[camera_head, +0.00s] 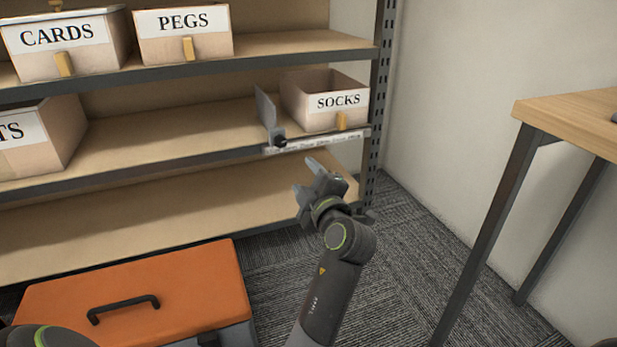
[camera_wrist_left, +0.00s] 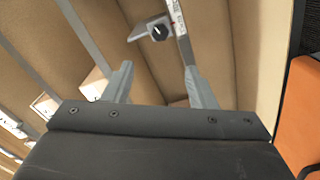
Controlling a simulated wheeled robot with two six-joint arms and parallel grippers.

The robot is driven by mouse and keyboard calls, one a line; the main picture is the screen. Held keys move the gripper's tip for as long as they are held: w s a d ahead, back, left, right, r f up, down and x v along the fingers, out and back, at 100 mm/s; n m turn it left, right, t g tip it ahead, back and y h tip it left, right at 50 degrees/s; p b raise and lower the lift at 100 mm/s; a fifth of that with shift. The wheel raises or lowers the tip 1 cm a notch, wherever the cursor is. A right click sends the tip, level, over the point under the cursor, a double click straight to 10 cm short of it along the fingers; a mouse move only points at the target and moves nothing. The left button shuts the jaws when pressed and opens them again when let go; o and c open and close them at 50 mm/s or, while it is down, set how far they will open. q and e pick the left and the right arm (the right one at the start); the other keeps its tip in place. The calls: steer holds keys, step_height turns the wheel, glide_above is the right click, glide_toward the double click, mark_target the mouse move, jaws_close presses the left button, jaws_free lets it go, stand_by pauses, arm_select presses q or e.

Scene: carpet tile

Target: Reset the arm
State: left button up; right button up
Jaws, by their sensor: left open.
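My left gripper (camera_head: 319,178) is in front of the metal shelf unit, just below the front edge of the middle shelf. Its two fingers are apart with nothing between them, as the left wrist view (camera_wrist_left: 160,82) also shows. It points up toward a grey divider plate (camera_head: 265,112) with a black knob (camera_head: 280,142) at the shelf edge. The knob also shows beyond the fingers in the wrist view (camera_wrist_left: 159,33). The gripper looks clear of both. My right gripper is not in view.
A SOCKS bin (camera_head: 325,100) stands right of the divider. PEGS (camera_head: 184,32) and CARDS (camera_head: 66,44) bins are on the shelf above. An orange-lidded box (camera_head: 140,290) sits on the carpet at lower left. A wooden table (camera_head: 570,115) stands at right. Carpet between is open.

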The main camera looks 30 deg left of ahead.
arm_select(q)
steer(key=shift+s+d, duration=0.35)
steer(key=shift+d, duration=0.05)
stand_by(0.4)
